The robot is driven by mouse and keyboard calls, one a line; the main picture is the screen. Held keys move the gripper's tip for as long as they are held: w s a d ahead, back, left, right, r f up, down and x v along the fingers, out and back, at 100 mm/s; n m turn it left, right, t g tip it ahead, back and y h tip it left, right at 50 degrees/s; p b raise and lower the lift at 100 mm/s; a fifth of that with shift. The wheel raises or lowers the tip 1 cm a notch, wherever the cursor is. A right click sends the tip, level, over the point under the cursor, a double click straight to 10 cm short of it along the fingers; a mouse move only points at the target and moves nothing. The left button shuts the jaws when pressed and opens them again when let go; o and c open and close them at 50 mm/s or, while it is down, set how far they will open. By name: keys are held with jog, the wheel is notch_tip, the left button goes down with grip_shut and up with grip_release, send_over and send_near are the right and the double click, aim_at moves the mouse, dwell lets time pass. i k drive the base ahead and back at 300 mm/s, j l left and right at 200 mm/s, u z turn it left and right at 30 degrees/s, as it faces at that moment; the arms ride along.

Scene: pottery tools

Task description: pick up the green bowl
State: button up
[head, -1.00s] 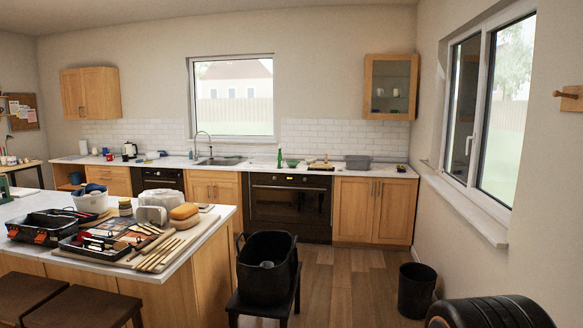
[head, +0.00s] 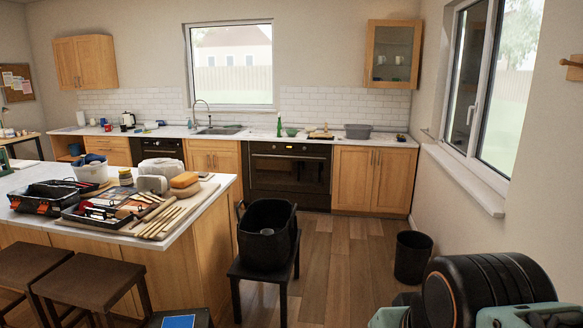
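The green bowl (head: 291,132) is small in the head view. It sits on the far white counter (head: 240,134), right of the sink and just right of a green bottle (head: 279,124). It looks upright, but its inside is too small to make out. Dark and grey-green parts of my arm show at the lower right. My gripper is not clearly visible, and nothing of mine is near the bowl.
A tool-covered island (head: 214,190) stands at left, with brown stools (head: 88,284) before it. A black tub (head: 266,234) on a dark stool stands centrally. A black bin (head: 413,257) is at right. Wooden floor (head: 345,250) between them is clear.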

aim_at(292, 133)
jog(key=i+z, duration=0.45)
jog(key=i, duration=1.55)
jog(key=i+j+z, duration=0.2)
jog(key=i, duration=0.95)
jog(key=i+u, duration=0.1)
jog(key=i, duration=0.5)
jog(key=i+l+u, duration=0.15)
jog(key=i, duration=0.4)
jog(key=i+l+u, duration=0.1)
jog(key=i+u, duration=0.25)
jog(key=i, duration=0.8)
jog(key=i+l+u, duration=0.1)
jog(key=i+u, duration=0.15)
jog(key=i, duration=0.9)
jog(key=i+u, duration=0.3)
jog(key=i, duration=0.2)
jog(key=i+u, duration=0.35)
jog(key=i, duration=0.15)
jog(key=i+u, duration=0.4)
jog(key=i+l+u, duration=0.1)
jog(key=i+u, duration=0.3)
jog(key=i, duration=0.1)
